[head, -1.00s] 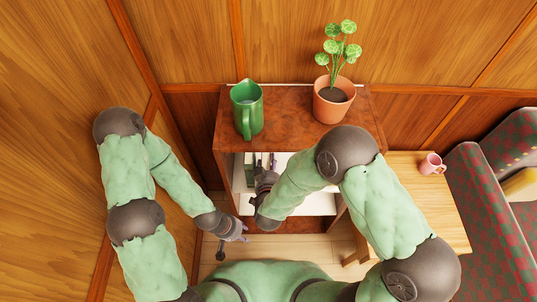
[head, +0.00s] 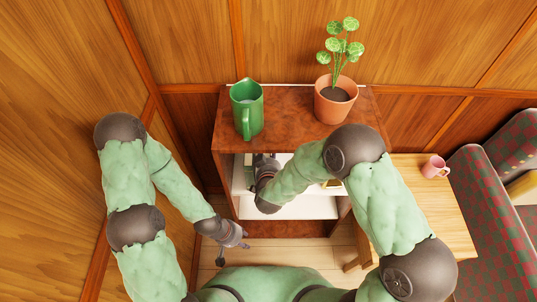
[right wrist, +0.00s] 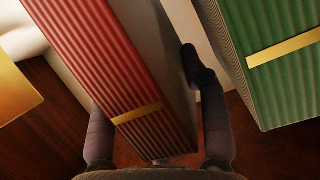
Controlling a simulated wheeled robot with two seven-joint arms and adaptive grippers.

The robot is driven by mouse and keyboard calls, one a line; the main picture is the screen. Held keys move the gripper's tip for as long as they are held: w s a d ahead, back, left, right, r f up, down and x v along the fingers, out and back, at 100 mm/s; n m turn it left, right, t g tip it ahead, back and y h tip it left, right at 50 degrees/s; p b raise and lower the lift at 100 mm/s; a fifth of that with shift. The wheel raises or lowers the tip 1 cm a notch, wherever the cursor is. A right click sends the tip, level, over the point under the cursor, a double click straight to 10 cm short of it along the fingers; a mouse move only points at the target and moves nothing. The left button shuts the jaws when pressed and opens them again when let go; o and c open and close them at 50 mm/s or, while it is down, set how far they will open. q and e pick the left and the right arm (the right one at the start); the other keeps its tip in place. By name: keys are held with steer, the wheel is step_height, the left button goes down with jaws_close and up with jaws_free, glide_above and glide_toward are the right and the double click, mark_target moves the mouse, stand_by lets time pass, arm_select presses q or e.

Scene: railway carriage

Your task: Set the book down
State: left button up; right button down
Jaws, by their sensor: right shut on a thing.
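A red ribbed book (right wrist: 110,65) with a gold band stands between the fingers of my right gripper (right wrist: 150,105) in the right wrist view. The gripper is shut on it. In the head view this gripper (head: 264,163) is inside the upper bay of the brown shelf unit (head: 290,112), and its forearm hides most of the bay. I cannot make out the red book there, nor tell whether it touches the shelf board. My left gripper (head: 235,238) is low in front of the unit's left side, apart from it; its finger opening is unclear.
A green book (right wrist: 275,60) is close right of the red one, with a gap. A yellow thing (right wrist: 15,85) is at left. A green jug (head: 247,110) and potted plant (head: 334,100) stand on the unit. A pink mug (head: 434,167) is on the table (head: 435,215).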

steer(key=shift+f, duration=0.1)
steer(key=c, duration=0.9)
jaws_free()
